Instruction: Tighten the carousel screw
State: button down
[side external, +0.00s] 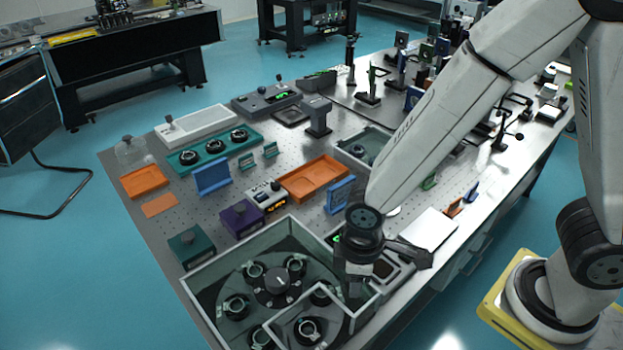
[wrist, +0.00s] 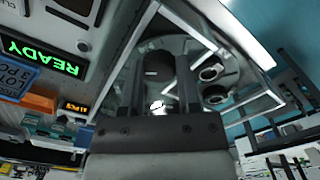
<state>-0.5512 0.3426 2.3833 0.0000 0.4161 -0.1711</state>
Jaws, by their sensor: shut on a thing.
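The carousel (side external: 249,308) is a dark round plate inside a clear-walled enclosure (side external: 206,267) at the table's front. A dark central knob with a pale line (side external: 277,281) stands on it, with several round holders around it. I cannot make out which part is the carousel screw. My gripper (side external: 354,288) points down by the enclosure's right side, away from the central knob in the picture. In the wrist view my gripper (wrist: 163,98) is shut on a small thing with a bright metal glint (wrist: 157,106). Its shape is mostly hidden between the dark fingers. The carousel plate (wrist: 229,78) shows beyond them.
The enclosure's raised walls stand close to my gripper. An instrument with a green READY display (wrist: 42,56) is nearby.

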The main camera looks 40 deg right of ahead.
jog(key=n, duration=0.5)
jog(key=shift+n, duration=0.3)
jog(key=n, duration=0.6)
jog(key=shift+w, duration=0.1)
jog(key=shift+c, duration=1.6)
grip_release()
jog(key=shift+r, duration=0.2)
jog(key=shift+r, duration=3.75)
